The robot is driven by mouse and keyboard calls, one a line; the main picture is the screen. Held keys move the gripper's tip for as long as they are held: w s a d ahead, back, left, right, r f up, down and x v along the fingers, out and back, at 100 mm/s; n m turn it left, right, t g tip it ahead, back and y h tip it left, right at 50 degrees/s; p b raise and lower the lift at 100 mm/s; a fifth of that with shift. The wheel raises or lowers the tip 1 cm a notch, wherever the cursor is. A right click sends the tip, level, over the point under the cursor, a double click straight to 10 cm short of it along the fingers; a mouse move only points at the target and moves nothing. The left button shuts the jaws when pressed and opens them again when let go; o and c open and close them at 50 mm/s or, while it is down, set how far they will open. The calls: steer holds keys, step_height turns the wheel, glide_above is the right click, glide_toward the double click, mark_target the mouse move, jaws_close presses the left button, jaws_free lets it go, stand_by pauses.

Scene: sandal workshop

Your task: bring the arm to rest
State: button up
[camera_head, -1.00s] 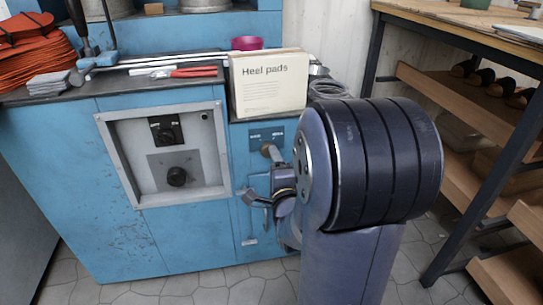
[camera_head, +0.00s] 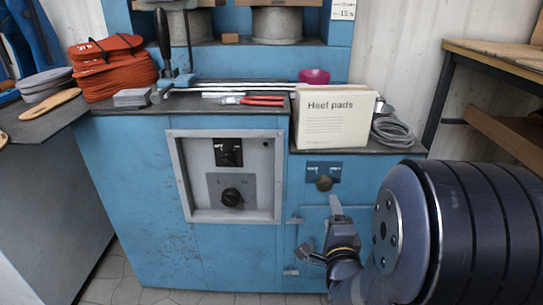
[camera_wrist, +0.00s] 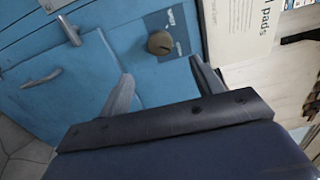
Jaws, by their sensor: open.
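My gripper (camera_head: 322,232) is in front of the right part of the blue cabinet (camera_head: 130,200), below a small panel with a round brass-coloured knob (camera_head: 324,183). In the wrist view my gripper (camera_wrist: 160,85) has its two fingers spread apart with nothing between them. The knob (camera_wrist: 160,43) shows beyond the fingertips, apart from them as far as I can tell. My arm's large dark joint fills the lower right of the head view, and part of the arm is cut off there.
A "Heel pads" box (camera_head: 337,118) stands on the cabinet top above the knob, with a grey cable coil (camera_head: 392,132) beside it. A wooden bench (camera_head: 500,55) stands at the right.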

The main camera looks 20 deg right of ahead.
mark_target(325, 186)
steer(key=b+x, duration=0.1)
steer(key=x, duration=0.9)
steer(key=shift+f+b, duration=0.1)
steer(key=shift+b, duration=0.3)
steer(key=shift+s+a, duration=0.1)
steer(key=shift+s, duration=0.05)
